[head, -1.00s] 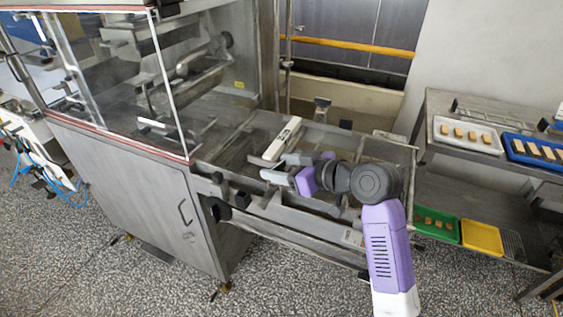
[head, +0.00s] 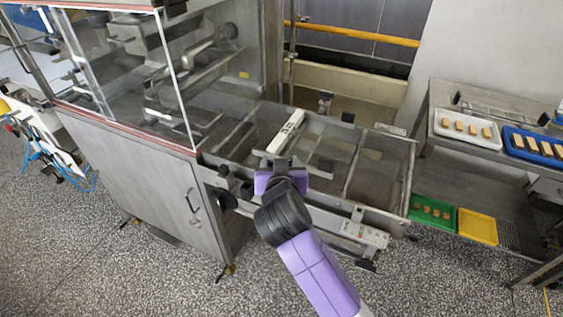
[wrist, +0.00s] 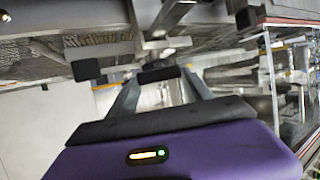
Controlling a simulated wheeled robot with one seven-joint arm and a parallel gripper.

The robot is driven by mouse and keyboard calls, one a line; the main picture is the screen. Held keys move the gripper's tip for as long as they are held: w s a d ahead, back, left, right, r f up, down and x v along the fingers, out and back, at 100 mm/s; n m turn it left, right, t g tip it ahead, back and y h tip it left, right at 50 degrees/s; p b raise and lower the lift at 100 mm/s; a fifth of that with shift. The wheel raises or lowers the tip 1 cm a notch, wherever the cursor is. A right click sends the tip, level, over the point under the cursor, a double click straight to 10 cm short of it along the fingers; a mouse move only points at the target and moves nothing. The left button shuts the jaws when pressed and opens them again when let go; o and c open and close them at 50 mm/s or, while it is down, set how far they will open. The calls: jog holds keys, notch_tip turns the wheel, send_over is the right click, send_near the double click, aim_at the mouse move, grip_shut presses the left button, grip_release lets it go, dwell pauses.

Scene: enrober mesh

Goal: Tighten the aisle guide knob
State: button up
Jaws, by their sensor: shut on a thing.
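My gripper (head: 281,164) is at the near side rail of the open conveyor frame, just below a pale bar with a dark marking (head: 286,132). In the wrist view, my gripper's two grey fingers (wrist: 160,80) close on a small black knob (wrist: 158,74) at the frame. In the head view my gripper and wrist hide this knob. A second black knob (wrist: 86,70) stands apart to the left of the fingers in the wrist view. The knob's tightness cannot be seen.
The glass-walled machine (head: 120,70) stands left of my arm. Dark knobs (head: 227,201) project from its near side. A shelf rack at right holds a white tray (head: 466,128), a blue tray (head: 535,146), a green tray (head: 432,212) and a yellow tray (head: 478,227). The speckled floor in front is clear.

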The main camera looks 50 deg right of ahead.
jog(key=m+g+h+b, duration=0.2)
jog(key=m+g, duration=0.1)
jog(key=m+g+h+b, duration=0.1)
jog(key=m+g, duration=0.1)
jog(key=shift+w+a, duration=0.25)
jog(key=shift+w, duration=0.1)
dwell(0.4)
jog(key=o, duration=1.4)
jog(key=shift+f, duration=0.1)
jog(key=shift+c, duration=0.2)
jog(key=shift+b+v, duration=0.85)
jog(key=shift+v, duration=3.05)
jog(key=shift+w, duration=0.1)
